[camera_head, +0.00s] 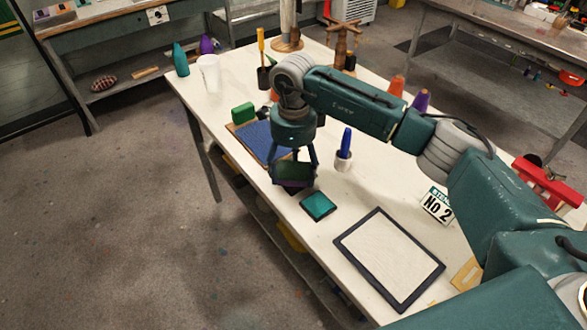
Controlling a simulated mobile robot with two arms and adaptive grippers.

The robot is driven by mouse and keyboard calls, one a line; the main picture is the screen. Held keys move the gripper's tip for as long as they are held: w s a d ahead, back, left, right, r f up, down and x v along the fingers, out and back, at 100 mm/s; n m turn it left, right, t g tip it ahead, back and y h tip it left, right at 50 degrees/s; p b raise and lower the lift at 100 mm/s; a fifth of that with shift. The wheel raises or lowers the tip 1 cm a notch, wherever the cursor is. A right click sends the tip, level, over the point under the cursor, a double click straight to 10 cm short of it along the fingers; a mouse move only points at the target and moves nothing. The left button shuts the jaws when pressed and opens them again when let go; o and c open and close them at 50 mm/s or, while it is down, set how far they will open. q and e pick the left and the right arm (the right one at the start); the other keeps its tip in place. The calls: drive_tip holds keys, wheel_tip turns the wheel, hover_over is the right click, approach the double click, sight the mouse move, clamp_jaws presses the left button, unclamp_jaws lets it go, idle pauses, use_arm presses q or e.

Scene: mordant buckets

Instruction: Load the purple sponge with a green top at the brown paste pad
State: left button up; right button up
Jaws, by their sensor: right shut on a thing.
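My right gripper (294,174) is shut on a dark block with a green top and purplish lower edge, the purple sponge (293,183). It is held between the fingers, which partly cover it, over the table's left side. A blue mat (258,140) with a brown edge lies behind and left of the gripper. A teal-green square pad (318,206) lies just in front and to the right. I cannot pick out a brown paste pad for certain; my arm covers part of the table behind. My left gripper is not in view.
A green block (243,113) stands at the mat's far corner. A cup with a blue tool (344,152) is right of the gripper. A white cup (209,74) stands far left.

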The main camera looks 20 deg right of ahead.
sight(294, 174)
drive_tip(key=shift+f+b, duration=0.3)
drive_tip(key=shift+f, duration=0.05)
drive_tip(key=shift+s+f, duration=0.1)
idle(1.6)
drive_tip(key=shift+r+p, duration=0.4)
drive_tip(key=shift+r, duration=0.75)
drive_tip(key=shift+r+p, duration=1.05)
drive_tip(key=shift+r, duration=1.4)
